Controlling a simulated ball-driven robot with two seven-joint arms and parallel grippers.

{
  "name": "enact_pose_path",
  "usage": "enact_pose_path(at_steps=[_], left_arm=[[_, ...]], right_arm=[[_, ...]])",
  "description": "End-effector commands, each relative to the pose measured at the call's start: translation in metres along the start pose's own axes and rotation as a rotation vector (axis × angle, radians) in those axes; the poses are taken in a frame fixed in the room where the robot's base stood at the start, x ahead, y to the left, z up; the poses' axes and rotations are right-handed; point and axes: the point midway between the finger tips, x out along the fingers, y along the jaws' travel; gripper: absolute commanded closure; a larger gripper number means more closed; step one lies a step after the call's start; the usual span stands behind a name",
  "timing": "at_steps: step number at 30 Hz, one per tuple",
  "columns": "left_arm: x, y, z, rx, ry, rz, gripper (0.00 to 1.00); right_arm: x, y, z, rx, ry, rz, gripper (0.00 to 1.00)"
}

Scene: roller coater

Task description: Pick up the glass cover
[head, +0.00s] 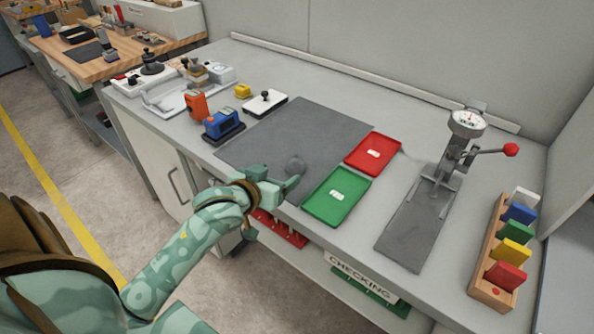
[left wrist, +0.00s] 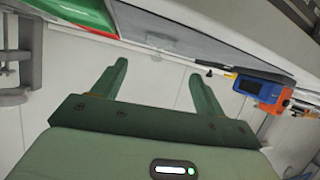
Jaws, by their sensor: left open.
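A small round, greyish see-through dome (head: 296,165), which looks like the glass cover, sits on the dark grey mat (head: 310,125) near its front edge. My left gripper (head: 279,184) is at the bench's front edge, just in front of the dome and close to the green tray. In the left wrist view the left gripper (left wrist: 160,70) has its two fingers wide apart, with nothing held between them. I cannot make out the dome clearly in that view. My right gripper is not in view.
A green tray (head: 320,204) and a red tray (head: 391,150) lie right of the mat. A blue meter (head: 220,122) and orange device (head: 196,104) stand left. A dial gauge stand (head: 466,125) and a rack of coloured plates (head: 487,287) are at the right.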

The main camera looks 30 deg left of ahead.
Motion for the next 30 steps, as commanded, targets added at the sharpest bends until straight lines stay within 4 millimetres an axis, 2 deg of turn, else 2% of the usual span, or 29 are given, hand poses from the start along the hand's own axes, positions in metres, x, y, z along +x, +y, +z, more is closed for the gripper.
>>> enact_pose_path(at_steps=[1, 3, 10, 15, 18, 26, 29, 30], left_arm=[[0.013, -0.001, 0.002, 0.001, 0.001, -0.001, 0.28], [0.024, 0.0, 0.002, 0.0, 0.0, -0.001, 0.28], [0.044, 0.0, 0.003, 0.0, 0.0, 0.0, 0.28], [0.073, 0.001, 0.006, 0.001, -0.002, 0.0, 0.28], [0.084, 0.001, 0.005, 0.001, -0.002, -0.001, 0.28], [0.086, 0.002, 0.002, 0.001, -0.001, 0.0, 0.28], [0.086, 0.002, 0.002, 0.001, -0.001, 0.0, 0.53], [0.086, 0.002, 0.002, 0.001, -0.001, 0.0, 0.64]], right_arm=[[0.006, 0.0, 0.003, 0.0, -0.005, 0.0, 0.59], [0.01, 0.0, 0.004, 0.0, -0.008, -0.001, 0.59], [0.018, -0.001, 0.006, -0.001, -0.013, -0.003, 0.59], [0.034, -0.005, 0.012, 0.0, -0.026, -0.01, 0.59], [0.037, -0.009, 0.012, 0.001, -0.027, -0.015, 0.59], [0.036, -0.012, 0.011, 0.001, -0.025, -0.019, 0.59], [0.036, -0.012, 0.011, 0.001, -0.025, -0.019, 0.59], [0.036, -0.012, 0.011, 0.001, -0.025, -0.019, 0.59]])
